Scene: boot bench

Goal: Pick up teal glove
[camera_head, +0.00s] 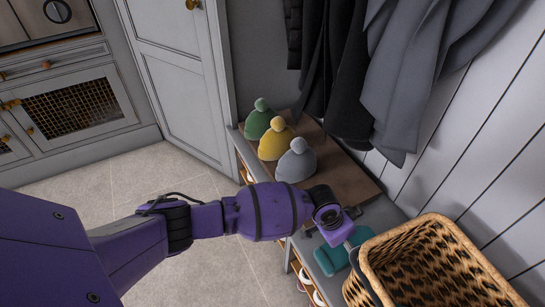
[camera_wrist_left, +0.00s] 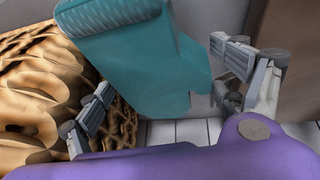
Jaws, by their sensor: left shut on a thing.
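The teal glove (camera_head: 332,260) is at the near end of the boot bench, just left of the wicker basket, partly covered by my left gripper (camera_head: 350,246). In the left wrist view the teal glove (camera_wrist_left: 135,50) fills the upper middle, between the two fingers of my left gripper (camera_wrist_left: 160,82). The left gripper is shut on the glove. Whether the glove is clear of the bench cannot be told. My right gripper is not in view.
The wicker basket (camera_head: 372,258) stands close on the right of the gripper. Green (camera_head: 258,122), yellow (camera_head: 275,143) and grey (camera_head: 297,164) bobble hats sit on the bench's wooden top (camera_head: 345,180). Dark coats (camera_head: 345,90) hang above. The tiled floor (camera_head: 90,190) at left is clear.

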